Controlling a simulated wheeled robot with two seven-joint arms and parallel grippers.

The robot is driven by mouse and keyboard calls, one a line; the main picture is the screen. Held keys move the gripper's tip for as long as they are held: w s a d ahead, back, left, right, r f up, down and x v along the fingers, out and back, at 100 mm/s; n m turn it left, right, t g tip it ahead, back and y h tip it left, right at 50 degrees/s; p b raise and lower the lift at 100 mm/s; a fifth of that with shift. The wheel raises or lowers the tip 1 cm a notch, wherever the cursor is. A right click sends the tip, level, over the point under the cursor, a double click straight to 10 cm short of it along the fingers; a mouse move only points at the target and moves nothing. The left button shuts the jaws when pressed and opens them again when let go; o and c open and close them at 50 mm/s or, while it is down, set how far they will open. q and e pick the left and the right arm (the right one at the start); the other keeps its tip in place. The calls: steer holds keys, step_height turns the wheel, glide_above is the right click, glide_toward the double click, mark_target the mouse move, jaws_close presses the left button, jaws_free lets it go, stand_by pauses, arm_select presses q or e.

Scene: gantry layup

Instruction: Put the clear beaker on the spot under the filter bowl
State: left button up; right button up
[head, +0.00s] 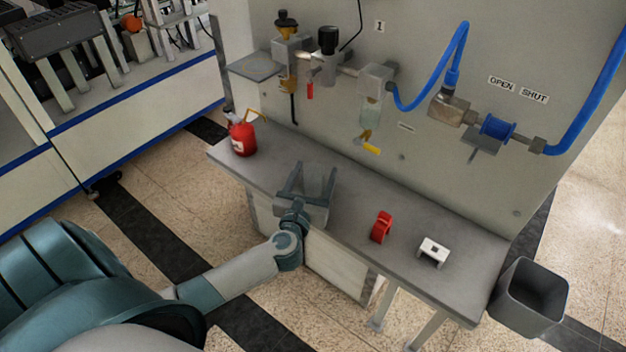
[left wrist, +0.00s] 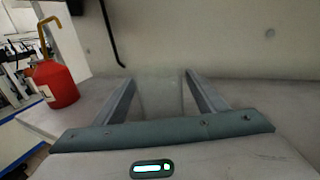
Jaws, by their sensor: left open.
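My left gripper (head: 312,180) is open over the grey bench shelf (head: 345,215), its fingers pointing towards the wall panel. In the left wrist view a faint, clear, beaker-like shape (left wrist: 160,98) stands between the two open fingers, with no visible grip on it. In the head view the beaker is hard to make out among the fingers. A clear bowl (head: 371,110) hangs from a grey block on the panel, with a yellow-handled valve (head: 370,147) below it. My right gripper is not in view.
A red oil can (head: 243,138) stands at the shelf's left end; it also shows in the left wrist view (left wrist: 55,84). A red clamp-like part (head: 381,227) and a white block (head: 433,251) lie on the right half. A grey bin (head: 530,295) hangs at the right end.

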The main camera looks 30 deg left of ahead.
arm_select(q)
steer(key=shift+x, duration=1.15)
steer(key=c, duration=1.2)
steer(key=shift+r, duration=0.1)
step_height(320, 180, up, 10)
